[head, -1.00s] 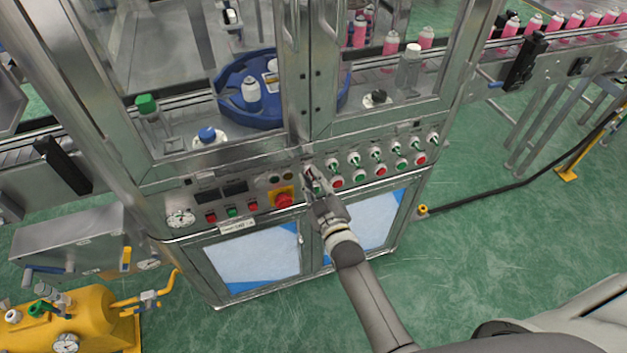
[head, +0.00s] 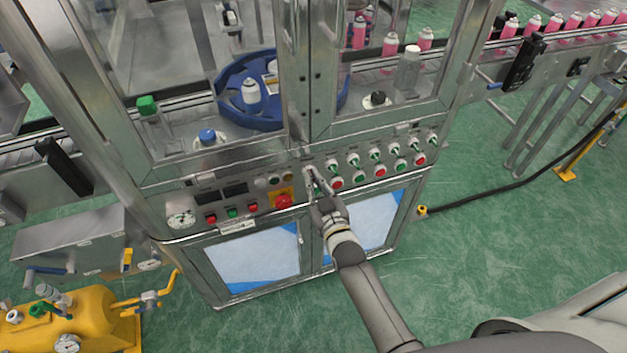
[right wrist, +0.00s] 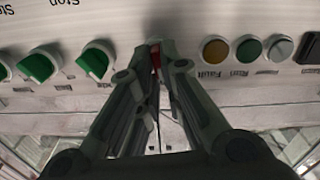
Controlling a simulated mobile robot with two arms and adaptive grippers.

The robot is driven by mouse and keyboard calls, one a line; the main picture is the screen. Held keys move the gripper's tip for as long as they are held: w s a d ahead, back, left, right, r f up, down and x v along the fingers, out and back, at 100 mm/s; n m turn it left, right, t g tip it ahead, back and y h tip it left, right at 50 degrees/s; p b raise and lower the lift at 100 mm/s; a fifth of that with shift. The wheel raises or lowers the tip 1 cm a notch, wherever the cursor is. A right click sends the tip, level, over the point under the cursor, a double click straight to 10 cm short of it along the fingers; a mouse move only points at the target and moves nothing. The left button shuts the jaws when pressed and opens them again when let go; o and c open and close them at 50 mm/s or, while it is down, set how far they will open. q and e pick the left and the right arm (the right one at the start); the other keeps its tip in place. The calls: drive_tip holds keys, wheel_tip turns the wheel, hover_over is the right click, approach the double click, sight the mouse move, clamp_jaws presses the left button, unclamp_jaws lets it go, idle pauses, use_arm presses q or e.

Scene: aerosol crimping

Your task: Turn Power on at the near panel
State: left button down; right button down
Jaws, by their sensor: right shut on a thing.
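The near panel (head: 250,192) is the machine's metal front strip of switches, lamps and buttons. My right gripper (head: 311,180) is at this panel, between the red emergency stop and the row of green knobs. In the right wrist view its fingers (right wrist: 157,50) are closed together on a small switch with a red part (right wrist: 155,58), taken as the Power switch. The fingers hide most of that switch, and its label and setting cannot be read. My left gripper is not in view.
A red emergency stop (head: 284,202) is just left of my right gripper. Green knobs (right wrist: 96,62) sit close on one side in the wrist view, and an amber Fault lamp (right wrist: 215,49) on the other. A glass guard and conveyor are above the panel.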

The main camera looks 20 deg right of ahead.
drive_tip(key=m, duration=0.3)
drive_tip(key=shift+d+m, duration=0.1)
drive_tip(key=shift+m, duration=0.3)
drive_tip(key=shift+d+m, duration=0.1)
drive_tip(key=shift+m, duration=1.8)
drive_tip(key=c, duration=1.6)
unclamp_jaws()
drive_tip(key=s, duration=1.2)
drive_tip(key=shift+d, duration=0.2)
drive_tip(key=shift+f, duration=0.1)
